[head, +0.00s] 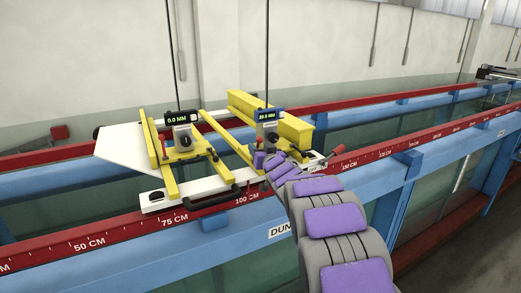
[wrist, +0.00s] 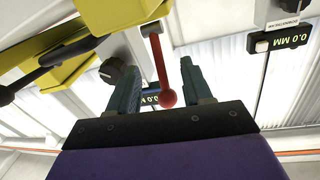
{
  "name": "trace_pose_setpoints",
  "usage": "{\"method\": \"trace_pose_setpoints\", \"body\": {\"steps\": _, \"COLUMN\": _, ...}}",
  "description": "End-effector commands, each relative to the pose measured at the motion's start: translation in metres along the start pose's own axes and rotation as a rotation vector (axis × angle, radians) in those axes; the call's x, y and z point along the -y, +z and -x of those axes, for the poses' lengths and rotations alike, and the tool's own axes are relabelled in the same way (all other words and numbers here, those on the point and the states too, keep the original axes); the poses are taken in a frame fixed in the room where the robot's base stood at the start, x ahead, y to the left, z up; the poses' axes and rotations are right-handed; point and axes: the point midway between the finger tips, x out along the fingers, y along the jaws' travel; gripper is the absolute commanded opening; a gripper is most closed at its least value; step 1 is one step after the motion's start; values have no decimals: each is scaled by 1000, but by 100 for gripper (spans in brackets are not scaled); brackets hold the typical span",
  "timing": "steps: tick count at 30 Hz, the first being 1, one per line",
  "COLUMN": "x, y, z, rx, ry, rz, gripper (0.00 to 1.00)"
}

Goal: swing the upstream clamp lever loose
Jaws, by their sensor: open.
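The red clamp lever (wrist: 161,60), with a round ball end, stands between the two fingers of my gripper (wrist: 155,66) in the wrist view. The jaws are open, with a gap to the lever on both sides. In the wrist view, my fingers partly hide a gauge display behind the lever.
The left gauge (head: 182,117) reads 0.0 MM; in the wrist view, a label seeming to say DOWNSTREAM (wrist: 283,22) is beside it. The carriage sits on red scaled rails (head: 420,131).

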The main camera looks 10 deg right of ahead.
Motion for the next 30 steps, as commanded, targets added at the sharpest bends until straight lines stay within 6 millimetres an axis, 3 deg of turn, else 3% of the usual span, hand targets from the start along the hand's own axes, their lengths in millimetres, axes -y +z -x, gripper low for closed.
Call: {"method": "trace_pose_setpoints", "body": {"steps": 30, "x": -4, "y": 2, "z": 145, "rx": 1, "ry": 2, "rz": -2, "gripper": 50}}
